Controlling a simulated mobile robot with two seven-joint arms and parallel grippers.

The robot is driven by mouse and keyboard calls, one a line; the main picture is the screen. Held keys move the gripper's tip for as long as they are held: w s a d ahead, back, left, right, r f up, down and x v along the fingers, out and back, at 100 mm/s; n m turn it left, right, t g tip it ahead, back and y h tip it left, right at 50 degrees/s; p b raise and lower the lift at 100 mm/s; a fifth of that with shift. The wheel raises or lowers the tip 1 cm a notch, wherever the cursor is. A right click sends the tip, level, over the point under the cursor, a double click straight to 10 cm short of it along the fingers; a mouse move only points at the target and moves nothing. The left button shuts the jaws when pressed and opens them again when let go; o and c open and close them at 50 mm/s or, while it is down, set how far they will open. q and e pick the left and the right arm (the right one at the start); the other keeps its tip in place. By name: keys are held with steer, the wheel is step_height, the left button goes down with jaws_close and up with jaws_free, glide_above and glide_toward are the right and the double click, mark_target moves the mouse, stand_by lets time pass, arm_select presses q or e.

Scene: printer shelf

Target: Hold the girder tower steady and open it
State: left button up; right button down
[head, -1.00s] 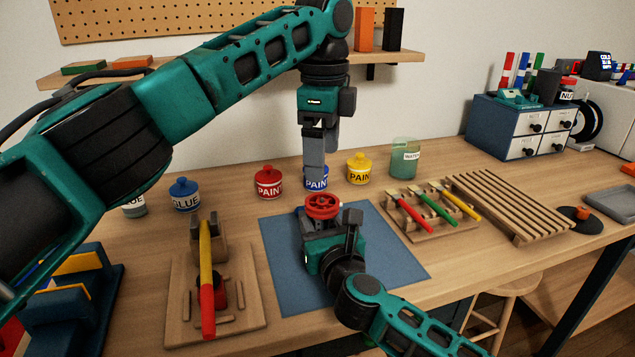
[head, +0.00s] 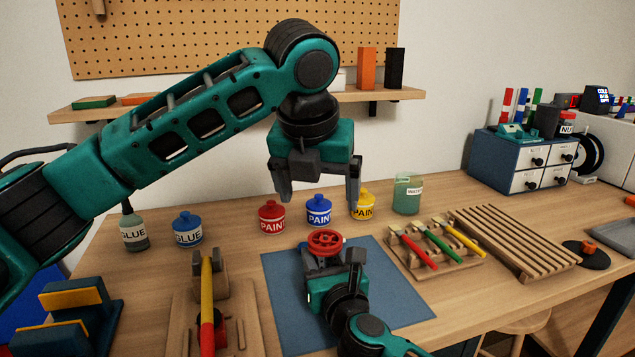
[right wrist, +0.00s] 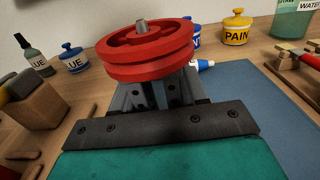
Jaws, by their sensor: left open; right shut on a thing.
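The girder tower shows mainly as its red spoked wheel (head: 325,242) on top, over the blue mat. In the right wrist view the wheel (right wrist: 145,48) has two stacked rims and a grey pin at its centre. My right gripper (head: 326,264) is shut on the tower just below the wheel; its fingers and body hide most of the tower's lower part. My left gripper (head: 318,188) is open and empty, pointing down. In the head view it stands above the wheel, in front of the paint pots, and is apart from the wheel.
The blue mat (head: 390,300) is mostly clear. Behind it stand red (head: 272,217), blue (head: 319,210) and yellow (head: 363,205) paint pots. A wooden stand with a yellow-red tool (head: 207,305) is left; a rack of colored-handled tools (head: 437,262) is right. A shelf (head: 220,104) hangs behind.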

mark_target(325, 239)
arm_select(q)
steer(key=x, duration=1.1)
steer(key=shift+r, duration=0.1)
steer(key=c, duration=1.3)
steer(key=shift+o, duration=0.2)
steer(key=shift+r, duration=0.15)
steer(key=shift+r, duration=1)
steer(key=shift+r, duration=2)
arm_select(e)
steer(key=c, duration=0.5)
jaws_free()
